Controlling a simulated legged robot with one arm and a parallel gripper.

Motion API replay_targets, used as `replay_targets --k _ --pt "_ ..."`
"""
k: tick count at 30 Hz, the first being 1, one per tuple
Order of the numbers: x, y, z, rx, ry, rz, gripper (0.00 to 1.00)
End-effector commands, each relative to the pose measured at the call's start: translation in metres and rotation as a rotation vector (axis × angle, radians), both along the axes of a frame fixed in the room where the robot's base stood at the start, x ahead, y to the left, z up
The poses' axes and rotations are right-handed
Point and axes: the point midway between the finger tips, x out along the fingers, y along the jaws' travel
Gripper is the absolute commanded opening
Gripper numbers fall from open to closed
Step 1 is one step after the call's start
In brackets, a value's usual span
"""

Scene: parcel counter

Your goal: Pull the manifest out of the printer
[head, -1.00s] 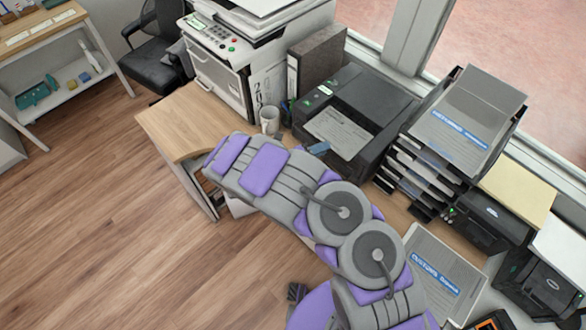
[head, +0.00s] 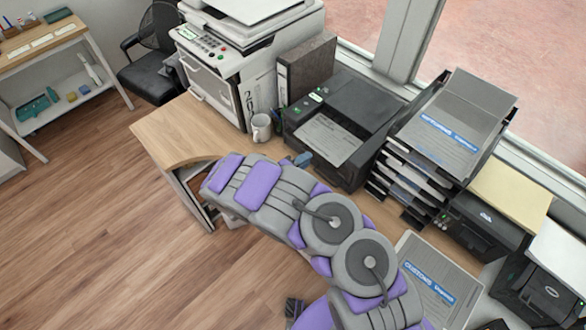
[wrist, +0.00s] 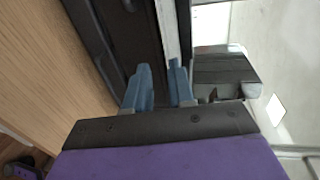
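The printer (head: 362,100) is dark and stands on the counter. The manifest (head: 328,140), a printed whitish sheet, lies at its front output. My gripper (head: 303,159) is at the sheet's near left edge, its blue tips showing beyond my arm. In the wrist view, my gripper's two blue fingers (wrist: 163,85) are apart with a gap between them. A thin white strip, probably the sheet's edge (wrist: 171,30), runs down toward the right fingertip. I cannot tell whether it lies between the fingers or touches one.
A white mug (head: 261,127) stands left of the printer, by a large copier (head: 235,70) and a binder (head: 305,68). A stacked tray rack (head: 440,140) is close on the right. A customs sheet (head: 437,285) lies nearer. Wooden counter (head: 180,130) is clear at left.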

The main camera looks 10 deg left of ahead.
Motion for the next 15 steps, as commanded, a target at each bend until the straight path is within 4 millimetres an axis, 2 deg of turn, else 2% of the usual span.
replay_targets --k 8,15 --pt "0.025 -0.009 -0.003 -0.005 -0.003 0.0 0.23" --pt "0.041 -0.027 -0.002 0.001 -0.001 0.001 0.23"
